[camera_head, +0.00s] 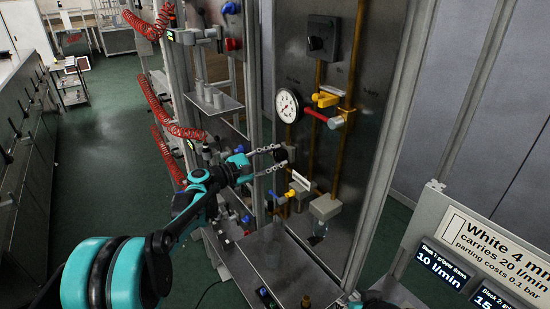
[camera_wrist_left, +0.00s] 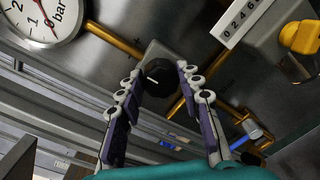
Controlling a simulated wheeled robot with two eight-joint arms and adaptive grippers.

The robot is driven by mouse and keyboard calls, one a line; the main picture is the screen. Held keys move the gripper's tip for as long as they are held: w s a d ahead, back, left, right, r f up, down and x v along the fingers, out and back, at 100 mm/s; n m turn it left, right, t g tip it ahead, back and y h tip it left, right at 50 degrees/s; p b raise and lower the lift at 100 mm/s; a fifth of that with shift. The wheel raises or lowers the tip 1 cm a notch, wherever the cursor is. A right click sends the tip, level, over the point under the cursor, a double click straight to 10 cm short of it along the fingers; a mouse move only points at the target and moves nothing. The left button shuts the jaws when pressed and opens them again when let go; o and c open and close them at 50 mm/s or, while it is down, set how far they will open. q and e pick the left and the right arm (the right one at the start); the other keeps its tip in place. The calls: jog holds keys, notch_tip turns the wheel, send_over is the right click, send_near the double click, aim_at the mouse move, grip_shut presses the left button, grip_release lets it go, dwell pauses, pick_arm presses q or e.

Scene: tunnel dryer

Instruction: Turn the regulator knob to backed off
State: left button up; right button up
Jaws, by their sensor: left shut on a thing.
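The regulator knob (camera_head: 280,155) is a small dark round knob on the upright metal panel, below the round pressure gauge (camera_head: 288,106). In the left wrist view the black knob (camera_wrist_left: 155,78) has a light mark on its face and sits in front of a grey block. My left gripper (camera_head: 281,156) reaches it from the left, and its two fingers lie on either side of the knob, shut on it. The fingers also show in the left wrist view (camera_wrist_left: 160,70). The gauge (camera_wrist_left: 42,18) is partly cut off there. My right gripper is not in view.
A yellow valve handle (camera_head: 325,99) and a red lever (camera_head: 316,115) are on the panel's pipes above right. Red coiled hoses (camera_head: 172,115) hang at left.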

pick_arm(q)
jog(key=o, duration=1.2)
jog(key=shift+c, duration=0.2)
jog(key=shift+a, duration=0.15)
jog(key=v, duration=1.2)
jog(key=shift+f, duration=0.1)
